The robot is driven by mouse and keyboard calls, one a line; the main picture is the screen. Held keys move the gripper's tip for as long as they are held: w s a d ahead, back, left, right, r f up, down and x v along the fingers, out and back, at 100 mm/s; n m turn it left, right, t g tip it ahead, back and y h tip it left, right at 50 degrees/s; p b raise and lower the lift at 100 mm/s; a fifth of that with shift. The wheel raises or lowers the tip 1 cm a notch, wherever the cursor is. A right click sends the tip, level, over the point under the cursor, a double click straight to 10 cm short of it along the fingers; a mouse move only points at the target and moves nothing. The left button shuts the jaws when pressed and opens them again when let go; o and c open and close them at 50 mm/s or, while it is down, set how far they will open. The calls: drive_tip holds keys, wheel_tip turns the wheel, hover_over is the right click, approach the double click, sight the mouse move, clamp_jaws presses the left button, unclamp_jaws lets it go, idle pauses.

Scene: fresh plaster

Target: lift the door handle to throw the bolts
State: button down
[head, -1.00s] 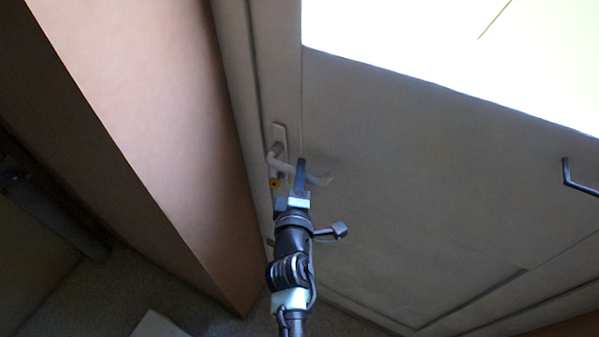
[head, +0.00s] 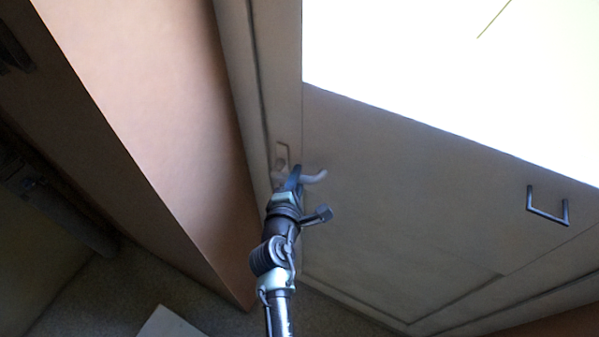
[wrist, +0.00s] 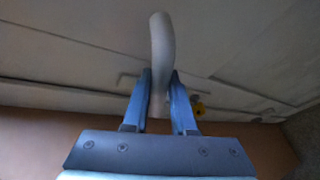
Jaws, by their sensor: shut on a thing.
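The pale grey door (head: 400,200) fills the right of the head view. Its light curved lever handle (head: 317,177) sticks out to the right from a narrow plate (head: 283,153) near the door's left edge. The free end of the lever curves slightly upward. My gripper (head: 294,176) is at the lever, its dark fingers covering the middle of it. In the wrist view, the lever (wrist: 162,45) runs between the two blue fingers of my gripper (wrist: 160,85), which is shut on it. The lever's pivot is mostly hidden.
A yellow lock part (wrist: 198,109) shows beside the right finger in the wrist view. A dark U-shaped pull (head: 547,214) is on the right. A bright window pane (head: 440,80) is above, and a pinkish-brown wall surface (head: 150,110) stands close on the left.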

drive_tip(key=shift+w+a+r+n+g+h+p, duration=0.2)
drive_tip(key=shift+a+r+n+g+h+p, duration=0.2)
drive_tip(key=shift+r+n+p, duration=0.4)
drive_tip(key=shift+f, duration=0.15)
drive_tip(key=c, duration=0.7)
unclamp_jaws()
drive_tip(key=shift+c, duration=0.2)
drive_tip(key=v, duration=1.3)
drive_tip(key=shift+b, duration=0.4)
drive_tip(key=shift+f, duration=0.1)
